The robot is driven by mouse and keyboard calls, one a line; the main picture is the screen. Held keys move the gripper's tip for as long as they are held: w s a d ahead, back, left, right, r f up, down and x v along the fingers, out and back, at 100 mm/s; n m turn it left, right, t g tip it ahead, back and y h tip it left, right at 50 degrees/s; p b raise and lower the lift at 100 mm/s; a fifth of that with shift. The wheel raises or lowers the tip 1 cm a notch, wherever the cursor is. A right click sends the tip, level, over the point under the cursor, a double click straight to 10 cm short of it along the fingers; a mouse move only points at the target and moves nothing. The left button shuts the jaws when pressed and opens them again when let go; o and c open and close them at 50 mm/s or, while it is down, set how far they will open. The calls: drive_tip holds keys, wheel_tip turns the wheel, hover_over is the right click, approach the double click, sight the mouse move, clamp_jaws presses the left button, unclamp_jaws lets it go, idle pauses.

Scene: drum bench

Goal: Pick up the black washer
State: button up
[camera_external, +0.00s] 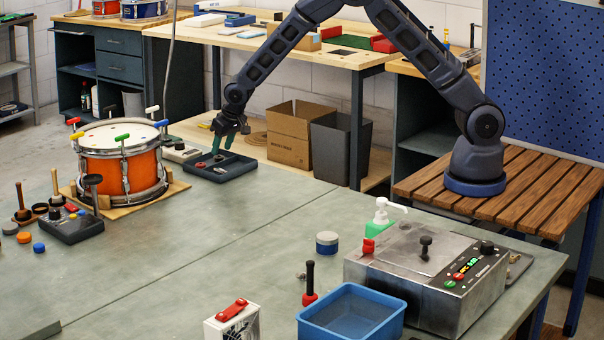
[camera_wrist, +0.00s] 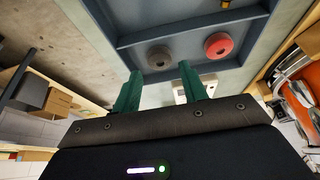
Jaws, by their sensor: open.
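A dark blue-grey sorting tray (camera_external: 232,173) lies at the far edge of the bench, to the right of the drum. In the wrist view the tray (camera_wrist: 195,73) has divided compartments. The black washer (camera_wrist: 152,58), a dark ring with a small hole, lies in one compartment beside a red washer (camera_wrist: 218,51). My gripper (camera_wrist: 158,80) has green fingers spread apart with nothing between them. The black washer shows just beyond the fingertips, between their lines. In the external view my gripper (camera_external: 216,146) hangs pointing down over the tray, and its fingers partly hide the contents.
An orange drum (camera_external: 122,172) with coloured keys stands left of the tray. A pale device (camera_external: 180,152) lies between them. A cardboard box (camera_external: 290,133) and dark bin (camera_external: 340,148) stand beyond the bench. The bench middle (camera_external: 240,225) is clear.

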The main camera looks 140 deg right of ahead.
sight(219, 159)
drive_tip(key=x, duration=0.3)
drive_tip(key=shift+a, duration=0.1)
drive_tip(key=c, duration=0.7)
drive_tip(key=shift+c, duration=0.2)
